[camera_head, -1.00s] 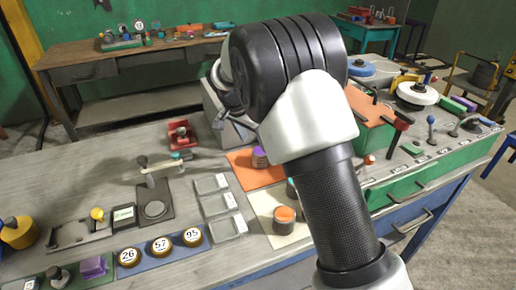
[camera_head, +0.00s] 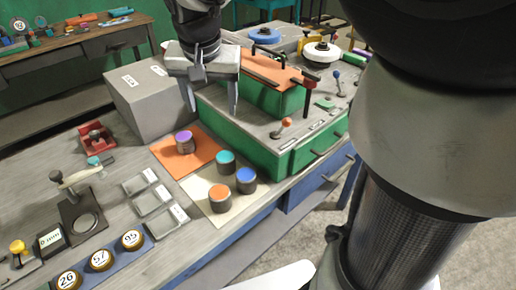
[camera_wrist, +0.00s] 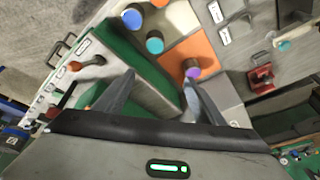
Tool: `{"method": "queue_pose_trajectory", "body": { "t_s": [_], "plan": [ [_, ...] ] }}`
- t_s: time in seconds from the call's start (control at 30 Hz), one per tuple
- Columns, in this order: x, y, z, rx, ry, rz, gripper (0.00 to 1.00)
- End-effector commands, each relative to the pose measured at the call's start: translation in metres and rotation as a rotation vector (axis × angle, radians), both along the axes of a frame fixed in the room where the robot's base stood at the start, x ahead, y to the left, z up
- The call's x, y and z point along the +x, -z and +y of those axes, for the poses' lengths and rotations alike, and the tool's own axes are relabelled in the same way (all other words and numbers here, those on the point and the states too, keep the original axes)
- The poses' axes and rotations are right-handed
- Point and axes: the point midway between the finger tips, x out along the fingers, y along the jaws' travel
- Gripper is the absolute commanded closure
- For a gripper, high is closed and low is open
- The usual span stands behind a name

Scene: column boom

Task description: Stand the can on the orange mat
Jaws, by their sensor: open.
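The orange mat (camera_head: 168,160) lies on the bench, and a grey can with a purple top (camera_head: 185,143) stands upright on it. Three more grey cans stand upright on a cream mat (camera_head: 203,198) beside it: one teal-topped (camera_head: 226,162), one blue-topped (camera_head: 245,181) and one orange-topped (camera_head: 219,198). My gripper (camera_head: 212,106) is open and empty, above and behind the cans, near the green box. In the wrist view, the purple-topped can (camera_wrist: 193,69) and the orange mat (camera_wrist: 186,50) show just beyond the fingertips (camera_wrist: 160,82).
A green box (camera_head: 255,137) with a grey top, levers and an orange plate (camera_head: 268,68) stands right behind the mats. A grey block (camera_head: 150,100) is behind the orange mat. Clear trays (camera_head: 150,200) and a lever press (camera_head: 80,215) are to the left.

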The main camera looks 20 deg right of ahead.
Motion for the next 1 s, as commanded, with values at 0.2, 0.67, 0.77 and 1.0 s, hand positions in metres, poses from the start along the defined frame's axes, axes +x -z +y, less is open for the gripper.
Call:
{"method": "queue_pose_trajectory", "body": {
  "t_s": [0.2,0.67,0.77,1.0],
  "plan": [
    [-0.088,-0.020,-0.031,-0.008,-0.157,-0.057,0.37],
    [-0.195,0.003,-0.049,-0.095,-0.380,-0.139,0.37],
    [-0.198,0.005,-0.050,-0.098,-0.388,-0.139,0.37],
    [-0.197,0.005,-0.049,-0.097,-0.387,-0.139,0.37]
  ]
}}
